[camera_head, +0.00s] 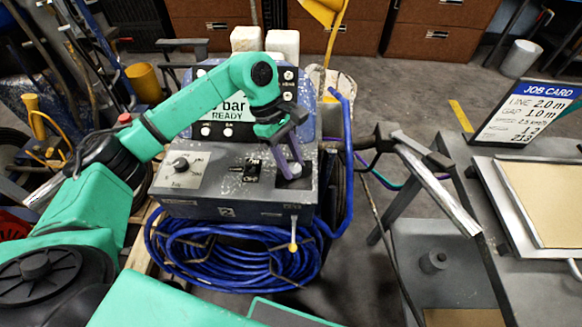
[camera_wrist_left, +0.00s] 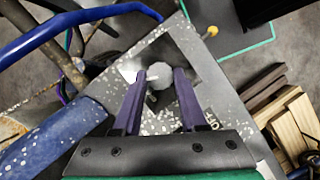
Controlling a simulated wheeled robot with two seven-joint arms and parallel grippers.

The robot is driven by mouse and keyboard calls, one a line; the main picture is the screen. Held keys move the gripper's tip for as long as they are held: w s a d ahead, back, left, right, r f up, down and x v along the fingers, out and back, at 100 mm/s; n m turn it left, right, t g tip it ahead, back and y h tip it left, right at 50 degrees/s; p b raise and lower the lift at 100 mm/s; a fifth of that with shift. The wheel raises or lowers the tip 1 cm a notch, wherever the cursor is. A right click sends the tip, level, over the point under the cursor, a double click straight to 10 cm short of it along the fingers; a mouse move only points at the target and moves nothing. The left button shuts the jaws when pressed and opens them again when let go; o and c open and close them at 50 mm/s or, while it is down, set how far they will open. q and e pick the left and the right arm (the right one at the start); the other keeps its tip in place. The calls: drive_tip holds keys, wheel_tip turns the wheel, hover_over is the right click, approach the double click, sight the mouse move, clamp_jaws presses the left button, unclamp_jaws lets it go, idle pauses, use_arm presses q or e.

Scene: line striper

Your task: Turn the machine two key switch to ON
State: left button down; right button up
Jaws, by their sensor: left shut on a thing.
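Machine two is the grey box (camera_head: 232,200) with a "2" on its front face, standing above a coil of blue hose. Its key switch is a round grey knob on the right part of the top panel; it shows best in the left wrist view (camera_wrist_left: 160,76). My left gripper (camera_head: 293,168) reaches down onto it from above, its purple fingers on either side of the knob. The fingers (camera_wrist_left: 162,74) are shut on the knob. In the head view they partly hide it, and I cannot read its ON/OFF marks. My right gripper is not in view.
A dial (camera_head: 181,163) and a small black switch (camera_head: 252,170) sit left of the key switch. A display panel (camera_head: 226,112) reading "bar READY" stands behind, partly covered by my arm. A blue hose (camera_head: 348,150) rises on the right. A job card (camera_head: 527,112) stands at far right.

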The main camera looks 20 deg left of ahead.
use_arm(q)
drive_tip(key=shift+w+m+b, duration=0.1)
drive_tip(key=shift+m+b, duration=0.2)
drive_tip(key=shift+m, duration=0.2)
drive_tip(key=shift+r, duration=0.1)
drive_tip(key=shift+c, duration=2.2)
unclamp_jaws()
drive_tip(key=v, duration=1.4)
drive_tip(key=shift+w+r, duration=0.25)
